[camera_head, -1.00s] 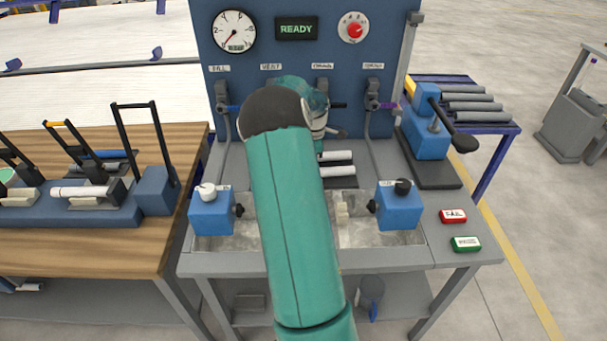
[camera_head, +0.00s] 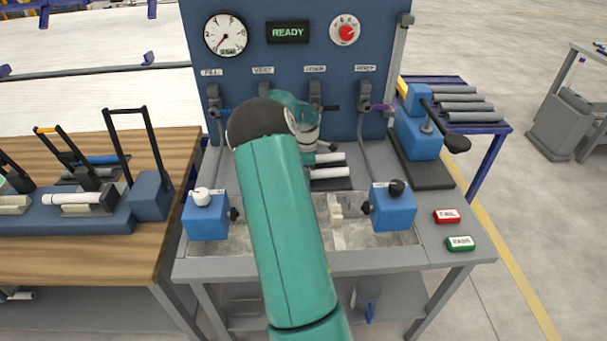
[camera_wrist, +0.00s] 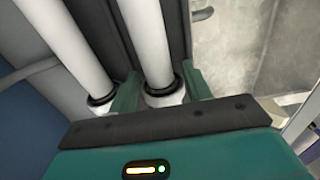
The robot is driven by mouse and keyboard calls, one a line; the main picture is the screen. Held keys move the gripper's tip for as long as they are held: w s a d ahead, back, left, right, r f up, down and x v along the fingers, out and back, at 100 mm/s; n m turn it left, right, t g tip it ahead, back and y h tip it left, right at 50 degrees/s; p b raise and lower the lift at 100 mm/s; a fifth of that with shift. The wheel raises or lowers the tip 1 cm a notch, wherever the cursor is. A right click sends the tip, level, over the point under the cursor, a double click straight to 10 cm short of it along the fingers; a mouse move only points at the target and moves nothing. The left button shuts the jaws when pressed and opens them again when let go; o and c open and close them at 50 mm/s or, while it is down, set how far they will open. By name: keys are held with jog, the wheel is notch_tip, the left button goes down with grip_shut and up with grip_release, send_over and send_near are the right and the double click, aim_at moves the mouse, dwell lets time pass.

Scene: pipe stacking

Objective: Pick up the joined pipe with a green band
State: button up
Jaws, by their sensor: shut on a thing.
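Two white pipes with dark collars lie side by side in a dark rack, seen in the wrist view. My gripper (camera_wrist: 160,75) has its two green fingers on either side of the right-hand pipe (camera_wrist: 147,35), closed around it near its collar. The left-hand pipe (camera_wrist: 72,45) is outside the fingers. I cannot make out a green band on either pipe.
The pipes lie on a test bench with a trough (camera_head: 350,237) between two blue clamp blocks (camera_head: 207,218) (camera_head: 393,207). A blue panel (camera_head: 285,95) with valves rises behind. A blue lever press (camera_head: 420,130) stands right. A wooden table (camera_head: 150,240) with handled fixtures is left.

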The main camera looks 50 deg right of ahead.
jog(key=shift+r, duration=0.35)
notch_tip(320, 180, up, 2)
jog(key=shift+r, duration=0.15)
jog(key=s+a+r, duration=0.9)
jog(key=a, duration=0.1)
jog(key=shift+a+r, duration=0.3)
jog(key=shift+a, duration=0.05)
jog(key=shift+s+f, duration=0.1)
jog(key=shift+s, duration=0.05)
